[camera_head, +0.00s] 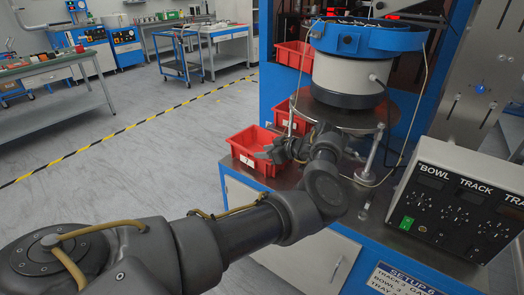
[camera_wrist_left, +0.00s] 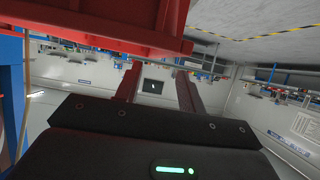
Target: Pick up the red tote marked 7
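A red tote (camera_head: 248,146) sits at the left corner of the steel worktop in the head view. A red tote (camera_wrist_left: 95,30) fills the upper left there, close to the fingers. I cannot tell whether they touch it. My right gripper is out of view.
More red totes stand behind, one on the worktop (camera_head: 286,116) and one higher up (camera_head: 294,55). A blue-rimmed bowl feeder (camera_head: 350,75) stands right of the gripper. A control box (camera_head: 455,205) is at the right.

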